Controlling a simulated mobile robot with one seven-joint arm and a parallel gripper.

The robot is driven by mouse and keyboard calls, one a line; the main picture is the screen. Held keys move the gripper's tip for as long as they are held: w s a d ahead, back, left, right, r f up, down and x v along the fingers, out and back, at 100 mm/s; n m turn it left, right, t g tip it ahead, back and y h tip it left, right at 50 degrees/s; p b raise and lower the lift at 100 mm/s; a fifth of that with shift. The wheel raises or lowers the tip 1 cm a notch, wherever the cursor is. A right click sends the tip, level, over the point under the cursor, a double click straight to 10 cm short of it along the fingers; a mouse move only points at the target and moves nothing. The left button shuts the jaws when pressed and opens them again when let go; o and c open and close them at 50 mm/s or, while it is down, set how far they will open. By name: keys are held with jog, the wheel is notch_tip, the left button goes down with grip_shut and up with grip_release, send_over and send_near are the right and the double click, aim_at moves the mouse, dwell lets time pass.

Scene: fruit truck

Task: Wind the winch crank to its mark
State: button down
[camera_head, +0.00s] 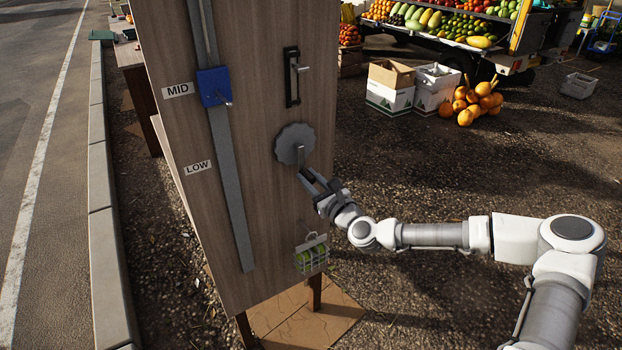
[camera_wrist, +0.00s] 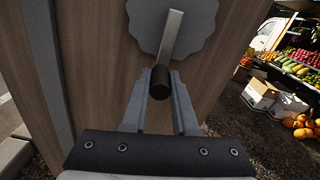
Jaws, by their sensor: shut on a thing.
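The winch crank is a grey toothed disc (camera_head: 293,144) on an upright wooden board (camera_head: 250,100). Its light metal arm (camera_wrist: 172,35) points down from the disc in the wrist view, with a dark knob (camera_wrist: 160,83) at its lower end. My gripper (camera_head: 306,176) is at the crank's lower end; in the wrist view its two fingers (camera_wrist: 160,90) are shut on the knob. A blue slider (camera_head: 213,86) sits on a grey vertical rail, beside the MID label (camera_head: 178,90) and above the LOW label (camera_head: 197,167). I cannot make out a mark on the disc.
A black latch with a handle (camera_head: 292,77) is above the crank. Boxes (camera_head: 391,86), pumpkins (camera_head: 467,112) and a fruit truck stand behind.

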jog(key=shift+r, duration=0.15)
jog(key=c, duration=0.7)
grip_release()
jog(key=shift+a, duration=0.1)
jog(key=v, duration=1.7)
jog(key=shift+s, duration=0.2)
